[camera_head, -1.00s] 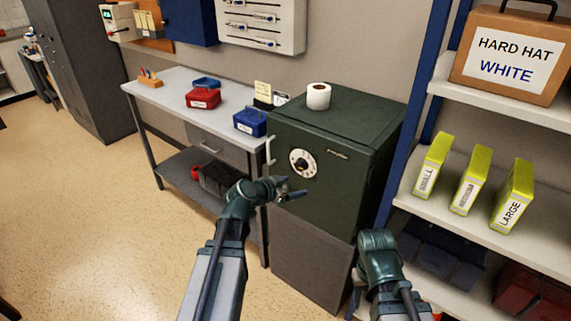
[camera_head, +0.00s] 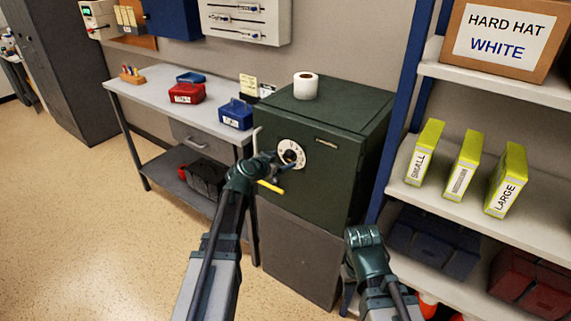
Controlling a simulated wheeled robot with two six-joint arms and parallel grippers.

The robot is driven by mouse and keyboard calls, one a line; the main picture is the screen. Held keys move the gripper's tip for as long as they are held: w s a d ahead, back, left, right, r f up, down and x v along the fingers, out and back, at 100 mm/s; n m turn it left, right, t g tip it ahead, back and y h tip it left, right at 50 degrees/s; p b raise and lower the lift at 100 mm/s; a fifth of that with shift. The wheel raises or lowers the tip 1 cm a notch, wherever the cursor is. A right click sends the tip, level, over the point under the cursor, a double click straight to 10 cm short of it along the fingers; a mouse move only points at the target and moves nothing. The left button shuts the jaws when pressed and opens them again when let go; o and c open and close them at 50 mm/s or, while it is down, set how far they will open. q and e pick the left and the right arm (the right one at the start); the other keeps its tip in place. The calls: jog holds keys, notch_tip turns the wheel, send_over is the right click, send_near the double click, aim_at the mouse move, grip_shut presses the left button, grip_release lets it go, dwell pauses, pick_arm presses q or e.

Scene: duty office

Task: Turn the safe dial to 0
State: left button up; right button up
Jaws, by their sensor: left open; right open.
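The dark green safe (camera_head: 338,170) stands on a grey base. Its round white dial (camera_head: 297,147) with a dark centre knob is on the front door, partly covered by my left gripper; its numbers are too small to read. My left gripper (camera_head: 287,161) is open at the dial's lower left, in front of the knob. I cannot tell whether it touches the knob. The safe's pale handle (camera_head: 256,139) is left of the dial. My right gripper (camera_head: 364,236) is low, in front of the safe's lower right; its fingers are hidden.
A workbench (camera_head: 145,95) with red and blue boxes is to the left. Shelves (camera_head: 470,203) with yellow boxes and a hard hat box (camera_head: 503,38) are close on the right. The floor at left is clear.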

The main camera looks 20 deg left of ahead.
aim_at(287, 158)
pick_arm(q)
jog(key=shift+b+x, duration=0.35)
jog(key=shift+x, duration=1.2)
grip_shut()
